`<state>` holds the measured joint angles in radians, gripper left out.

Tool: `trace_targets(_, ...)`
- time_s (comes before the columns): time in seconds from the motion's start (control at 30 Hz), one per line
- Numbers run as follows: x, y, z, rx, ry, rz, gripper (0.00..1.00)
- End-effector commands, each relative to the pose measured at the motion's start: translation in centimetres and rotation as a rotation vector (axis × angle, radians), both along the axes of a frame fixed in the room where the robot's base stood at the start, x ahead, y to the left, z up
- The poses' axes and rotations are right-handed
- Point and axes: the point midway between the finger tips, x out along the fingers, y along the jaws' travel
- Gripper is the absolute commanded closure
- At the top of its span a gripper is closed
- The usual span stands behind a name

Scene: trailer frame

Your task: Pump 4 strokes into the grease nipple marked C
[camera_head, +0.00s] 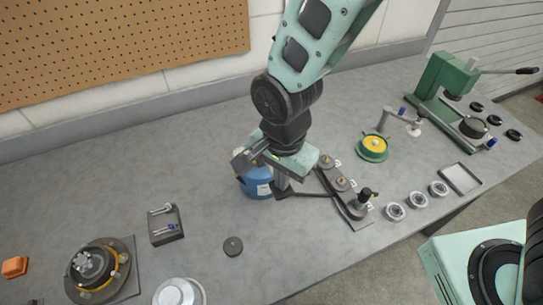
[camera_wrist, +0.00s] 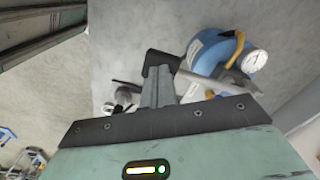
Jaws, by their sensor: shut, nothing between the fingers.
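My gripper (camera_head: 281,186) is shut and empty, pointing down beside the blue grease pump (camera_head: 262,190). In the wrist view its fingers (camera_wrist: 158,66) stand just left of the pump (camera_wrist: 208,50), which has a white dial gauge (camera_wrist: 255,61) and a yellow part on it. My gripper hides part of the pump in the head view. A dark bar (camera_head: 350,212) to the right carries several round fittings (camera_head: 341,184) with small white tags, too small to read. A dark coupler (camera_head: 366,194) stands at its near end. A thin dark line (camera_head: 308,194) runs from beside my fingers towards the bar.
A green-and-yellow wheel (camera_head: 373,147) and a green press (camera_head: 445,80) stand at the back right. Metal rings (camera_head: 417,199) and a shallow tray (camera_head: 460,179) lie right of the bar. The back-left bench is clear.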

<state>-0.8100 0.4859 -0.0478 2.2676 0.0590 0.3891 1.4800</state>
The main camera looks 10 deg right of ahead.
Motion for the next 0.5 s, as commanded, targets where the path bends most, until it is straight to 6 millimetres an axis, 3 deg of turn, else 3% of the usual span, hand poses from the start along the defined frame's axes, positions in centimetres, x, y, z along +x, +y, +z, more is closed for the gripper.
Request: trace_targets(0.5,-0.03,-0.06,-0.86,-0.001,0.001,-0.001,1.0)
